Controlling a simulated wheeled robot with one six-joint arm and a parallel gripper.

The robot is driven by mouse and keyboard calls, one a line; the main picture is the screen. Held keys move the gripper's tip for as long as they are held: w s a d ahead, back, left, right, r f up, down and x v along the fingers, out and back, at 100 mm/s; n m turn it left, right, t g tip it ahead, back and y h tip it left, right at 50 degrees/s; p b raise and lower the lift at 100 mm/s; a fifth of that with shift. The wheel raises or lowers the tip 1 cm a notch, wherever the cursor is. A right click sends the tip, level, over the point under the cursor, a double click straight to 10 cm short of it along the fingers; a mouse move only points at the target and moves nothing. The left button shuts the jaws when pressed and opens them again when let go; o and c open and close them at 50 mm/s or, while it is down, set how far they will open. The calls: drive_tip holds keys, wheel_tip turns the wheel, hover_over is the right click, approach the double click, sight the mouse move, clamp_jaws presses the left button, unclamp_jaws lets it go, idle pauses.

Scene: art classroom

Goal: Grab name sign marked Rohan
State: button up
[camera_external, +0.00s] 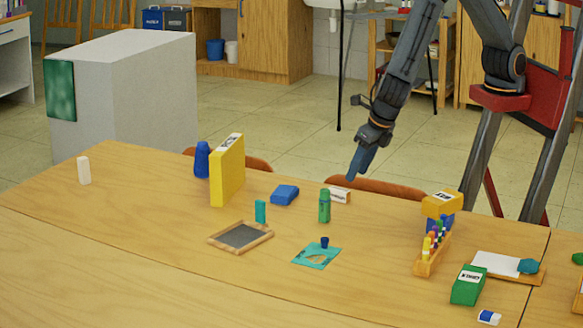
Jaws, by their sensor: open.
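A small sign with a white labelled face and a brownish edge (341,195) stands on the table just behind a green bottle. Its lettering is too small to read, so I cannot tell whether it says Rohan. Other labelled things are a tall yellow box (228,170), a yellow block (441,204) on a blue one, and a green box (469,285); their lettering is also unclear. My gripper (353,174) points down, open, just above and behind the small sign at the table's far side. It appears empty and apart from the sign.
The green bottle (324,206) stands close in front of the small sign. A blue block (285,195) lies to its left. A marker rack (432,254) stands at right. Orange chair backs (378,188) line the table's far edge. The table's left front (110,250) is clear.

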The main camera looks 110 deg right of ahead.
sight(348, 191)
drive_tip(key=shift+p+x, duration=0.75)
drive_tip(key=shift+x, duration=3.1)
drive_tip(key=shift+s, duration=0.1)
clamp_jaws()
